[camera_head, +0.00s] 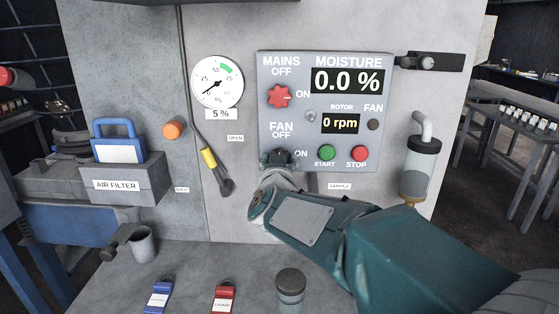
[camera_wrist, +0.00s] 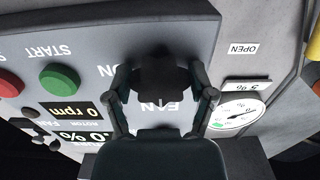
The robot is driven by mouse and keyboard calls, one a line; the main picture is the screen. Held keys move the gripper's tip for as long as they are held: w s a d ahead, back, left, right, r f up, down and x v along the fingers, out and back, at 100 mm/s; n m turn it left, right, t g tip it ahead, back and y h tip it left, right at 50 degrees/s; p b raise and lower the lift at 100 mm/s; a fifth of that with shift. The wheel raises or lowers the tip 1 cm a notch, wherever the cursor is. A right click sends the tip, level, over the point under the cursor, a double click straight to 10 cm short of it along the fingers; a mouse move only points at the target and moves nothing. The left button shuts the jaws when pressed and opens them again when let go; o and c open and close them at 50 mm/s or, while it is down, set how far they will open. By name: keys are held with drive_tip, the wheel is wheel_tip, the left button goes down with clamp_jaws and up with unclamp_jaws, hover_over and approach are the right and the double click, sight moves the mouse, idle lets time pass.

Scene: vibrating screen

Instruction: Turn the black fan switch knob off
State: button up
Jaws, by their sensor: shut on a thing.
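The black fan switch knob (camera_wrist: 163,76) sits on the grey control panel (camera_head: 300,121), between the FAN OFF and ON labels. My gripper (camera_wrist: 164,88) is at the knob with one finger on each side, shut on it. In the head view my gripper (camera_head: 277,161) covers most of the knob, so its pointer direction is hidden there. In the wrist view the knob is dark and its pointer cannot be made out. The moisture display (camera_head: 347,81) reads 0.0 % and the rotor display (camera_head: 341,123) reads 0 rpm.
A red mains knob (camera_head: 279,97) is above the fan knob. A green START button (camera_head: 327,153) and red STOP button (camera_head: 357,153) are to the right. A yellow-handled lever (camera_head: 210,160) hangs left of the panel. Blue and red tags lie on the ledge below.

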drive_tip(key=o, duration=1.1)
drive_tip(key=shift+a, duration=0.15)
drive_tip(key=shift+c, duration=0.2)
drive_tip(key=s, duration=1.2)
